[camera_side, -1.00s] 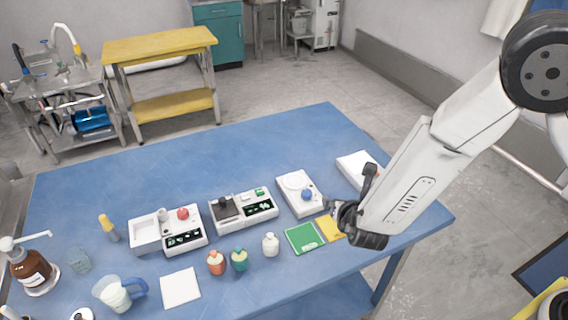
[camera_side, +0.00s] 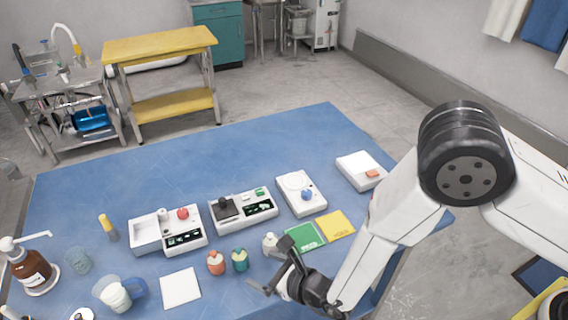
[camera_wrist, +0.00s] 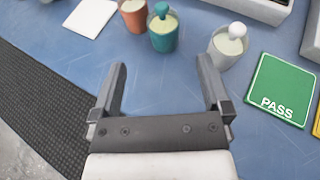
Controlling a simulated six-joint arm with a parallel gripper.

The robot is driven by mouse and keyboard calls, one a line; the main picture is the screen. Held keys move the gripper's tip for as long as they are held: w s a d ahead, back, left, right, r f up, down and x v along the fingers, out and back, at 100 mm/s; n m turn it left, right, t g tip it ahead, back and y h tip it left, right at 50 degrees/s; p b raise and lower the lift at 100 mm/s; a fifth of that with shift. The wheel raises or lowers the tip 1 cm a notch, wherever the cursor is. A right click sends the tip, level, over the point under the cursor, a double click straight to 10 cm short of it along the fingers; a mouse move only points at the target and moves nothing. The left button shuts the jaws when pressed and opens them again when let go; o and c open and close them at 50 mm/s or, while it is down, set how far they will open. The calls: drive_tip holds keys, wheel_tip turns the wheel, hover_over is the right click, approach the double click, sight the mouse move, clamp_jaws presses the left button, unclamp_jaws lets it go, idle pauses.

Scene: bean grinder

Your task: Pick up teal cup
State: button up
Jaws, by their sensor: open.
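The teal cup (camera_side: 240,260) stands upright on the blue table, between an orange cup (camera_side: 216,263) on its left and a white cup (camera_side: 271,244) on its right. In the wrist view the teal cup (camera_wrist: 163,33) is ahead of my gripper (camera_wrist: 164,72), with a teal round-topped piece and pale contents in it. My gripper (camera_side: 273,266) is open and empty, low near the table's front edge, right of the teal cup and apart from it. In the wrist view the orange cup (camera_wrist: 133,16) and white cup (camera_wrist: 226,46) flank the teal cup.
A green PASS card (camera_wrist: 280,90) and a yellow card (camera_side: 336,225) lie to the right. A white square (camera_side: 180,288) lies left of the cups. A pitcher (camera_side: 113,294) and brown bottle (camera_side: 32,270) are farther left.

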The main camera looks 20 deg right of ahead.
sight(246, 259)
drive_tip(key=shift+w, duration=0.1)
drive_tip(key=shift+x, duration=1.25)
drive_tip(key=shift+x, duration=2.55)
drive_tip(key=shift+w+d, duration=0.1)
drive_tip(key=shift+c, duration=0.2)
clamp_jaws()
drive_tip(key=shift+r, duration=0.1)
